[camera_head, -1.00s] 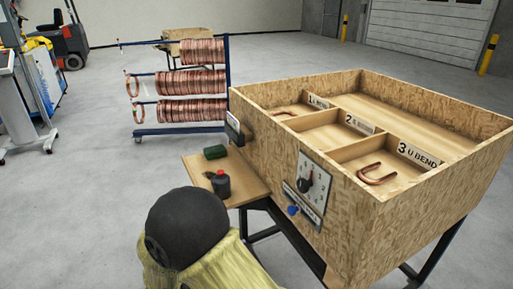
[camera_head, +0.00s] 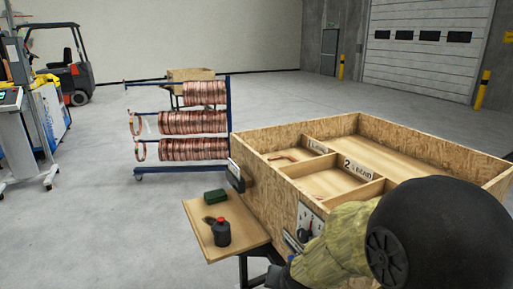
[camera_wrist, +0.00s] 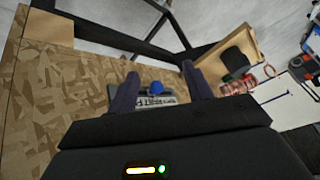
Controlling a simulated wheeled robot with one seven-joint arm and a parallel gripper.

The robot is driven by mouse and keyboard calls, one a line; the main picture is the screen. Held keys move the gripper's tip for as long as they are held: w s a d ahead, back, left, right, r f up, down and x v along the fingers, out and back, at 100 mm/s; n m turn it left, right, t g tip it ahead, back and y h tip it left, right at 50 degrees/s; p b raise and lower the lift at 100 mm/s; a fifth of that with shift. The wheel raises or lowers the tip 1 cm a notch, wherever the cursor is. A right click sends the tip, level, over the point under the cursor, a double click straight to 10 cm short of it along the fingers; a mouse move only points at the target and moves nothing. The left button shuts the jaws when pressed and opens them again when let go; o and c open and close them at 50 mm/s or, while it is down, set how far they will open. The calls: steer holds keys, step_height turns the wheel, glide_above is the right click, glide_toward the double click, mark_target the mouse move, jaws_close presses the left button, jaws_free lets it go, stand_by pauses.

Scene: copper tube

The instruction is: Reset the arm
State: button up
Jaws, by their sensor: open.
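My gripper (camera_wrist: 159,69) shows in the wrist view with its two dark fingers spread apart and nothing between them. Beyond the fingers is the chipboard side of the bin, with a blue knob (camera_wrist: 156,88) and a label plate (camera_wrist: 152,100). In the head view my arm covers the lower right, and my gripper is hidden. The chipboard bin (camera_head: 262,170) stands behind my arm. A bent copper tube (camera_head: 285,156) lies in its compartment 1. Compartment 3 and most of the dial (camera_head: 308,220) are hidden by my arm.
A rack of copper coils (camera_head: 193,123) stands behind. A forklift (camera_head: 72,75) is at the far left. The floor between is clear.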

steer(key=s+d+n+g+h, duration=0.1)
steer(key=s+d+g, duration=0.3)
steer(key=s+d, duration=0.4)
steer(key=s+n, duration=0.1)
steer(key=s, duration=0.2)
steer(key=shift+d+r+n+p, duration=0.15)
steer(key=shift+r+n+p, duration=0.1)
steer(key=shift+n+p, duration=0.1)
steer(key=shift+w, duration=0.1)
stand_by(2.3)
